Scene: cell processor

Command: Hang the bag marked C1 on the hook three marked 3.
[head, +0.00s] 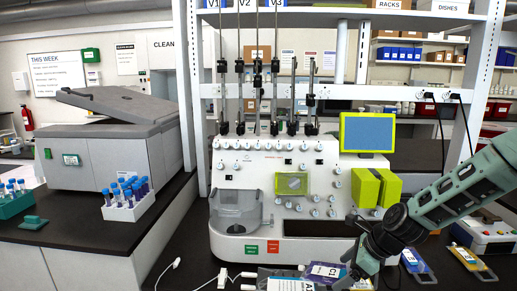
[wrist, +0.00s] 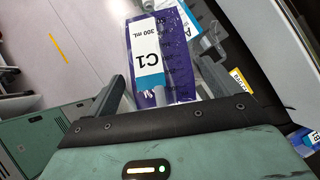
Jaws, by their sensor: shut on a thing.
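The bag marked C1 (wrist: 150,60) has a purple body and a white and blue label reading "C1 300 mL" in the wrist view. My gripper (wrist: 165,98) is shut on its near end. In the head view, the purple bag (head: 324,270) shows low at the front, beside my gripper (head: 357,268), in front of the cell processor. Several vertical poles (head: 258,75) with dark clamps rise from the processor's top. I cannot read a number 3 on any hook.
The white processor (head: 265,175) has many knobs and a green-framed screen (head: 367,133). Another bag marked A (wrist: 178,18) lies close to C1. Blue and yellow packs (head: 415,262) lie on the dark bench at right. A tube rack (head: 128,203) stands at left.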

